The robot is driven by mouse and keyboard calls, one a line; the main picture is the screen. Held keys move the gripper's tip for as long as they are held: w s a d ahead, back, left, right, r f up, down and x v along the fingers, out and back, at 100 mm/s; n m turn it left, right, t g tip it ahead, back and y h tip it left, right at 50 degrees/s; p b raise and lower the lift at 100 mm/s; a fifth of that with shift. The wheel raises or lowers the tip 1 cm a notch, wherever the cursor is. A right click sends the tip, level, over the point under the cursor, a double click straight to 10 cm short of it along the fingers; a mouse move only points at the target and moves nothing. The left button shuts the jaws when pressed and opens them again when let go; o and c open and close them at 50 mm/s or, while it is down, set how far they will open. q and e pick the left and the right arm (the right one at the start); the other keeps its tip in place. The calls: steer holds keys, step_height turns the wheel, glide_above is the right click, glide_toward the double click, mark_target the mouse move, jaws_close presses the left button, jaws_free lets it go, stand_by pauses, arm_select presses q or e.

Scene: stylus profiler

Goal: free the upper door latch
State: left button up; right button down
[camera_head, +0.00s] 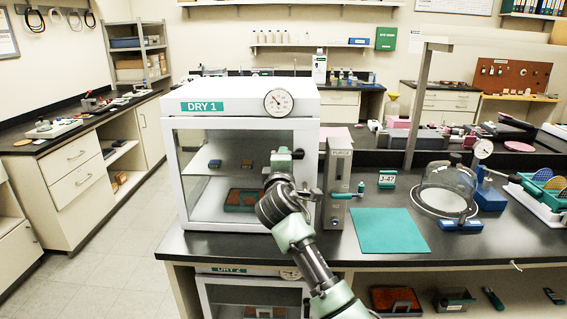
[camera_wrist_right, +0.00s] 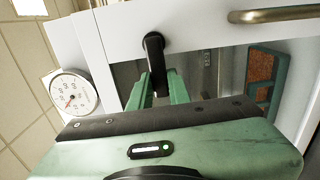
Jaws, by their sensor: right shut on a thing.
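The white dry cabinet labelled DRY 1 (camera_head: 190,150) stands on the dark bench with its glass-fronted door facing me. In the right wrist view, the black upper door latch (camera_wrist_right: 154,48) sticks out from the white door frame (camera_wrist_right: 205,30). My right gripper (camera_wrist_right: 160,84) has its two green fingers on either side of the latch's end and is shut on it. In the head view, my right gripper (camera_head: 283,158) is at the upper right of the door; my own arm hides part of the door and the latch is hard to make out. My left gripper is not in view.
A round gauge (camera_head: 279,102) sits on the cabinet's top front. A metal handle (camera_wrist_right: 285,14) shows on the door. Right of the cabinet stand a grey flowmeter block (camera_head: 338,180), a teal mat (camera_head: 390,231) and a glass dome (camera_head: 446,190). A brown-and-teal tray (camera_head: 240,200) lies inside.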

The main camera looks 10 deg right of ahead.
stand_by(0.6)
steer(key=c, duration=1.3)
jaws_free()
steer(key=b+v, duration=0.1)
steer(key=v, duration=0.6)
steer(key=shift+s+a+r+b, duration=0.1)
steer(key=shift+s+a+b, duration=0.05)
steer(key=shift+s+b, duration=0.25)
